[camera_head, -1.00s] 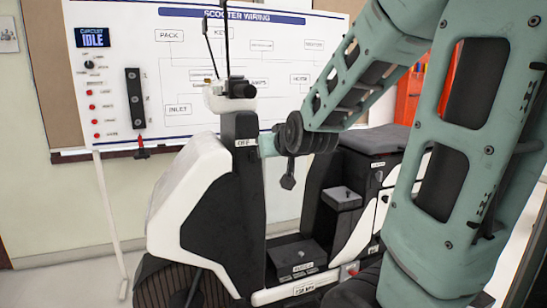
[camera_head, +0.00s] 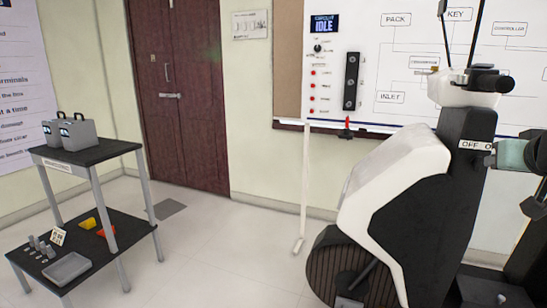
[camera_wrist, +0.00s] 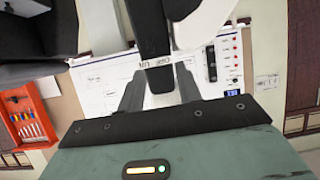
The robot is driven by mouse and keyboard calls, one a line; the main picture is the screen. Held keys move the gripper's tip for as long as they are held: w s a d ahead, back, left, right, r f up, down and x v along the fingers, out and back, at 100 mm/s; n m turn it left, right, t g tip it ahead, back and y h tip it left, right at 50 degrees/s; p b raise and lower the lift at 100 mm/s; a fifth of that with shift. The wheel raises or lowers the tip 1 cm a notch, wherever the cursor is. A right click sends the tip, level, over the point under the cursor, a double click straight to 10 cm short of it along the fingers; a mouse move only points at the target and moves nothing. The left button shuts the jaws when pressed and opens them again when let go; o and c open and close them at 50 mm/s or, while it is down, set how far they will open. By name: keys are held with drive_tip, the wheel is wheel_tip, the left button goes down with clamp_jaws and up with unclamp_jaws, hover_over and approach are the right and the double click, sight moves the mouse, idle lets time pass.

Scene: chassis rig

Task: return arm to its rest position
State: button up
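My gripper (camera_wrist: 160,94) shows in the wrist view, with its two grey fingers apart and nothing held between them. Beyond the fingers is the scooter's dark steering column (camera_wrist: 152,40) with its OFF/ON label, seen upside down. I cannot tell how far the fingertips are from it. In the head view the scooter (camera_head: 400,180) stands at the right, its OFF/ON label (camera_head: 475,145) facing out. A teal part of my arm's end shows at the right edge, just right of that label.
A wiring whiteboard (camera_head: 400,60) hangs behind the scooter. A two-shelf stand (camera_head: 100,152) at the left holds grey cases (camera_head: 70,133) above and a tray (camera_head: 67,268) below. A brown door (camera_head: 185,90) is at the back. A red tool panel (camera_wrist: 27,117) shows in the wrist view.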

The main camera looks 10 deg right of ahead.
drive_tip(key=a+f+n+g+y+p, duration=0.2)
drive_tip(key=a+n+y, duration=0.1)
drive_tip(key=a, duration=0.8)
drive_tip(key=a+f+n+g+y+p, duration=0.2)
drive_tip(key=a+f+n+y, duration=0.15)
drive_tip(key=a, duration=0.75)
drive_tip(key=s+a+f+n+g+p, duration=0.2)
drive_tip(key=s+a+n+g+p, duration=0.2)
drive_tip(key=s+a, duration=1.2)
drive_tip(key=s+n+g, duration=0.1)
drive_tip(key=n+g, duration=0.1)
drive_tip(key=g, duration=0.1)
drive_tip(key=shift+f+n, duration=0.15)
drive_tip(key=shift+n, duration=0.2)
drive_tip(key=shift+s+y, duration=0.1)
drive_tip(key=shift+y, duration=0.15)
